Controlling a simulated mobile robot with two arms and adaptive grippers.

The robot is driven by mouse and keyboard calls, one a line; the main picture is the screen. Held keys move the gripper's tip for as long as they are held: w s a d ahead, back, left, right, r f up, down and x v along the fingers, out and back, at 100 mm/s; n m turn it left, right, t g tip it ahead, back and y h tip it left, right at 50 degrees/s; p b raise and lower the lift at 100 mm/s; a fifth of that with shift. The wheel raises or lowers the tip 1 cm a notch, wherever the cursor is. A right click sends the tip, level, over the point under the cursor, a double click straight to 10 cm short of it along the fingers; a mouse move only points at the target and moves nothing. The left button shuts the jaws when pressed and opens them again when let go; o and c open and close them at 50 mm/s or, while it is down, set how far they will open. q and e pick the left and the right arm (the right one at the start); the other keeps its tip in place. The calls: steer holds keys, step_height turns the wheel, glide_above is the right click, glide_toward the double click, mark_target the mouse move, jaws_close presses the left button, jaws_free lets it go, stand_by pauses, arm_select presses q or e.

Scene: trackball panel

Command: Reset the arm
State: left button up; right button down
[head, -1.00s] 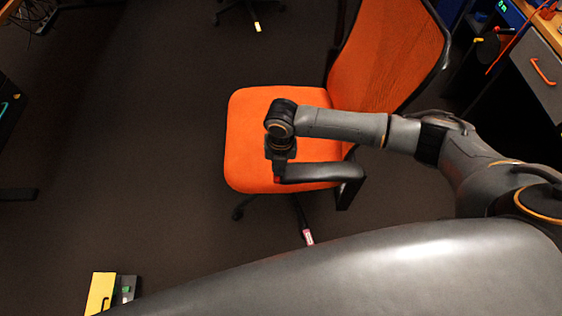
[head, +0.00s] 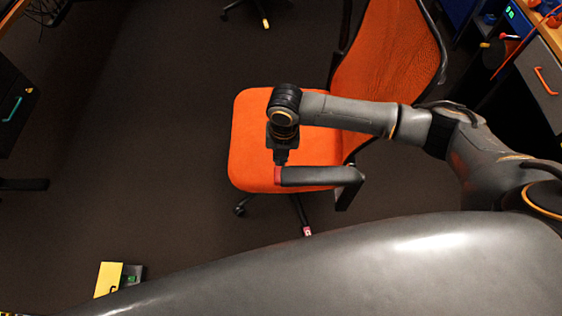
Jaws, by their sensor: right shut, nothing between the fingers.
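My right arm comes in from the right side of the head view, stretched leftward, with its wrist bent downward. My right gripper (head: 279,174) points down over the orange chair seat (head: 247,150) and is shut and empty. A small red part shows at its tip. In the picture it lies right beside the front end of the chair's dark armrest (head: 320,176); I cannot tell whether they touch. My left gripper is not in view. No trackball panel can be made out.
The orange chair back (head: 388,62) rises behind my right forearm. A desk with a grey drawer (head: 545,75) stands at the right, a dark cabinet (head: 14,110) at the left. A yellow box (head: 108,279) is at lower left. Dark floor (head: 130,150) is open left of the chair.

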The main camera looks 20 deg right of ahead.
step_height(320, 180, up, 6)
steer(key=shift+a, duration=0.15)
